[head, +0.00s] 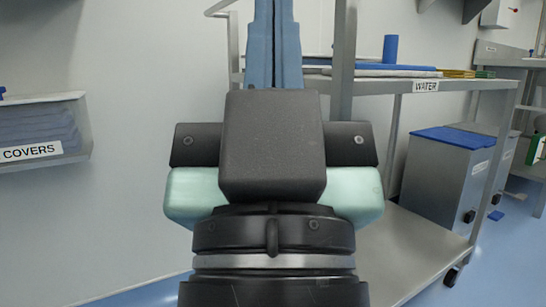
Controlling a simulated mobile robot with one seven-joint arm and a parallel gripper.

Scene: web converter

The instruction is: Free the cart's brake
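My gripper (272,145) fills the middle of the head view, seen from behind as a black block with pale green sides. I cannot make out a brake lever on this caster. The other casters are hidden or out of view.
A grey bin with a blue lid (455,137) stands behind the cart on dark wheels. A wall shelf labelled COVERS (35,152) is at the left. A blue roll (390,49) stands on the upper shelf labelled WATER (425,86). Blue floor shows at the lower right.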

